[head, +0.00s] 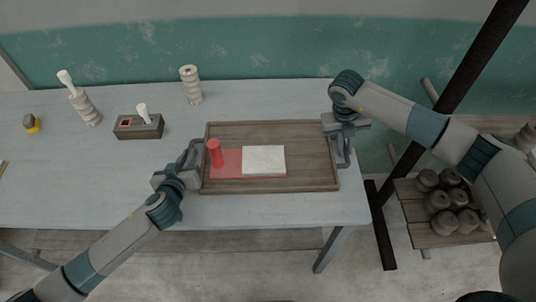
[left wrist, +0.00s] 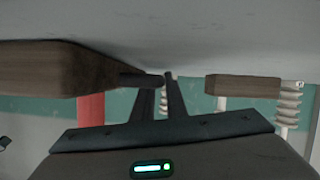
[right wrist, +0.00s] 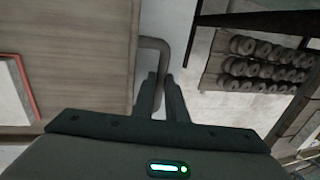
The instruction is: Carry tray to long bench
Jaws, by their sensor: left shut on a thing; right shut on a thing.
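The brown wooden tray (head: 312,155) is over the right part of the pale table (head: 80,190); I cannot tell whether it touches the top. On it are a red mat (head: 227,170), a red cylinder (head: 214,153) standing upright and a white slab (head: 264,160). My left gripper (head: 193,154) is shut on the tray's left handle; the dark handle (left wrist: 140,79) shows at its fingertips in the left wrist view. My right gripper (head: 341,143) is shut on the right handle, a curved bar (right wrist: 160,48) in the right wrist view. The finger contact is partly hidden in the head view.
A rack (head: 430,232) of several grey rolls and a dark post (head: 381,225) are at the right.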

